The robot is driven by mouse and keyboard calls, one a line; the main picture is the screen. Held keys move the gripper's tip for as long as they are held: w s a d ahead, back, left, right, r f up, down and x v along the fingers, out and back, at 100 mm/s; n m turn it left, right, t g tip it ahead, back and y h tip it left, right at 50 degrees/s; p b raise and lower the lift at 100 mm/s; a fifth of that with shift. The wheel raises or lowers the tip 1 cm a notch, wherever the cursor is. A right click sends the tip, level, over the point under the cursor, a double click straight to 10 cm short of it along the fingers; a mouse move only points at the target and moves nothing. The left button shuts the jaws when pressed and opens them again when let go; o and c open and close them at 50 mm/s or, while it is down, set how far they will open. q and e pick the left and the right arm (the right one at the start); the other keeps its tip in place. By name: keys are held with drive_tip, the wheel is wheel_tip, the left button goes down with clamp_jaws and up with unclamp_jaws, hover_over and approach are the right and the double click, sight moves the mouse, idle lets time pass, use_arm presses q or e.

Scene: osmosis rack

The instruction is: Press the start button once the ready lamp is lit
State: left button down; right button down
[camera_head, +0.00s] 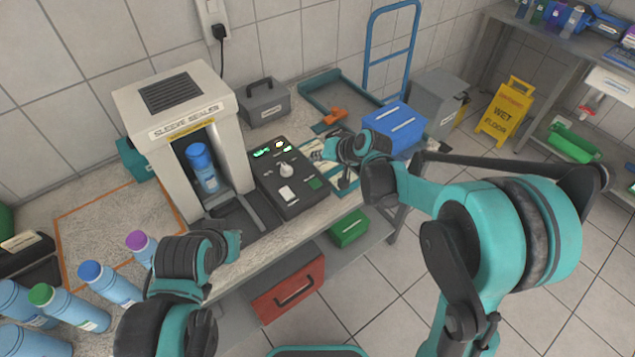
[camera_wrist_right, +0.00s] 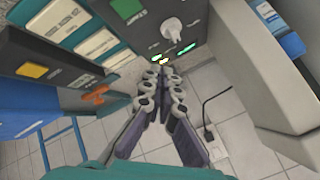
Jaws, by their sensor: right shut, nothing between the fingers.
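The dark control box (camera_head: 291,180) stands right of the sleeve sealer (camera_head: 172,112). My right gripper (camera_head: 318,152) is shut and empty, beside the box's far right side. The right wrist view shows its fingers (camera_wrist_right: 164,78) below the knob (camera_wrist_right: 174,30) and lit lamp (camera_wrist_right: 162,57). The left gripper (camera_head: 230,245) is near the bench's front edge; its fingers are unclear.
A blue-capped bottle (camera_head: 202,168) stands inside the sealer. Several bottles (camera_head: 110,285) are at the front left. A grey toolbox (camera_head: 264,103) is behind the control box. A blue box (camera_head: 394,127) stands at the right.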

sight(317, 185)
wheel_tip(317, 185, down, 9)
drive_tip(key=b, duration=0.6)
drive_tip(key=shift+b, duration=0.4)
idle(1.0)
drive_tip(key=shift+f+b, duration=0.35)
drive_tip(key=shift+f+b, duration=0.35)
drive_tip(key=shift+f, duration=0.05)
idle(0.5)
drive_tip(key=shift+r, duration=0.15)
drive_tip(key=shift+r+p, duration=0.6)
drive_tip(key=shift+r, duration=0.15)
